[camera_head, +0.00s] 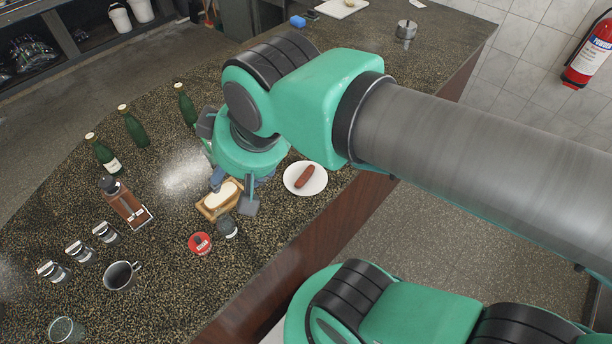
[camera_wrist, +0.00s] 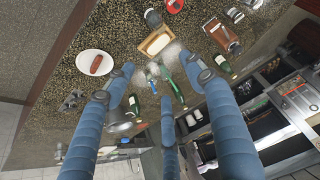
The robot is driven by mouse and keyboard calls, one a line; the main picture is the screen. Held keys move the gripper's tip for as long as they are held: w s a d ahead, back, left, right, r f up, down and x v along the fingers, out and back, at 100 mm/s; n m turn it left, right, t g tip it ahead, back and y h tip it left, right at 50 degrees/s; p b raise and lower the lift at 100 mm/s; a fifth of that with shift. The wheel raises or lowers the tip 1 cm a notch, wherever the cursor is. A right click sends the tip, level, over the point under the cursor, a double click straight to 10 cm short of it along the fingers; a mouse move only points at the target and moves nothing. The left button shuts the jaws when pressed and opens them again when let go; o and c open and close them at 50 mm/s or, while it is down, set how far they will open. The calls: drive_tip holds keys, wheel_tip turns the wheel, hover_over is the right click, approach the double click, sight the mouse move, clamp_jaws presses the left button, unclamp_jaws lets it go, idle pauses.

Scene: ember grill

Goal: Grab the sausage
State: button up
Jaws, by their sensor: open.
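The sausage (camera_head: 305,176) is reddish brown and lies on a round white plate (camera_head: 318,186) near the front edge of the counter. In the wrist view the sausage (camera_wrist: 97,64) and plate (camera_wrist: 84,57) show at the upper left, outside my blue fingers. My gripper (camera_head: 234,196) is above the counter beside a small wooden tray, to the left of the plate in the head view. In the wrist view my gripper (camera_wrist: 160,72) has its fingers spread apart with nothing held between them. It is not touching the sausage.
A wooden tray (camera_head: 208,213) with a white item lies by my gripper. A red tin (camera_head: 200,243) and a dark jar (camera_head: 227,227) stand near. Green bottles (camera_head: 133,126) stand behind. A mug (camera_head: 122,276) and several small jars are at left.

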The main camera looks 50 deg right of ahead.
drive_tip(key=w+d+f+m+g+h+p, duration=0.1)
drive_tip(key=w+d+f+m+g, duration=0.1)
drive_tip(key=w+d+f+m, duration=0.3)
drive_tip(key=w+d+f+m+g+p, duration=0.1)
drive_tip(key=w+d+f+m, duration=0.15)
drive_tip(key=d, duration=0.55)
drive_tip(key=d+f+m+g+y+p, duration=0.1)
drive_tip(key=d+f+m+g+p, duration=0.1)
drive_tip(key=d+f+m, duration=0.6)
drive_tip(key=d+f, duration=0.5)
drive_tip(key=d, duration=0.2)
drive_tip(key=shift+f+g, duration=0.2)
drive_tip(key=shift+g, duration=0.1)
drive_tip(key=shift+f+m, duration=0.1)
drive_tip(key=shift+m, duration=0.15)
drive_tip(key=b, duration=0.1)
hover_over(307, 175)
drive_tip(key=shift+f, duration=4.2)
drive_tip(key=shift+f, duration=0.1)
